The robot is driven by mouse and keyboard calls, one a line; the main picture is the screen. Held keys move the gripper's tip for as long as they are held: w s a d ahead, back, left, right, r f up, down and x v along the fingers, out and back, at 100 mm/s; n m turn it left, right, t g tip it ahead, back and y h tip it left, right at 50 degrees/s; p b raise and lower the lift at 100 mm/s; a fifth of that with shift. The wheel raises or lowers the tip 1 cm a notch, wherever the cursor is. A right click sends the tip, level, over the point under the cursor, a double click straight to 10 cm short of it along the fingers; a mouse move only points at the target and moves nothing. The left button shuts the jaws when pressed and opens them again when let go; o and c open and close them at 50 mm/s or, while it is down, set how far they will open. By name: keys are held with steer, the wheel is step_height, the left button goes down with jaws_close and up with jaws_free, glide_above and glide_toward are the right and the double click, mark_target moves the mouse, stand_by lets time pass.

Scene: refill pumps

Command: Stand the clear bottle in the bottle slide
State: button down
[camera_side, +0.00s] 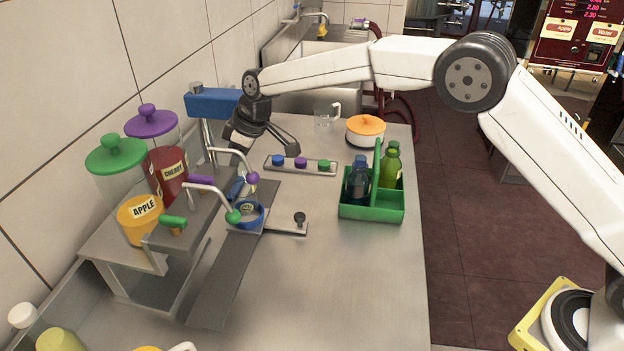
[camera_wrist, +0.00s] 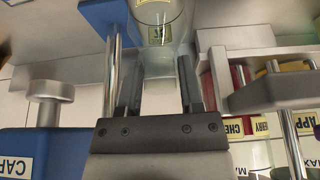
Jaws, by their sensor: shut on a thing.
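My gripper (camera_side: 265,148) is at the back left of the counter, beside the blue-headed press, with its fingers low. In the wrist view its two dark fingers (camera_wrist: 159,80) are on either side of a clear, see-through body, which I take as the clear bottle (camera_wrist: 160,28). A yellowish label shows through it. In the side view I cannot make out the bottle clearly. The bottle slide, with a blue round holder (camera_side: 247,215), sits in front of the dispenser on a grey track, nearer the camera than my gripper. Whether the bottle is upright or touching anything, I cannot tell.
The blue press (camera_side: 212,102) and the dispenser with cherry (camera_side: 170,175) and apple (camera_side: 140,218) jars crowd the left. A cap strip (camera_side: 300,165), green bottle crate (camera_side: 372,212), orange-lidded pot (camera_side: 366,131) and clear jug (camera_side: 325,118) stand rightward.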

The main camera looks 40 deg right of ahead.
mark_target(240, 171)
steer(key=shift+f, duration=1.7)
stand_by(1.2)
steer(key=shift+c, duration=0.7)
jaws_free()
steer(key=shift+r, duration=4.5)
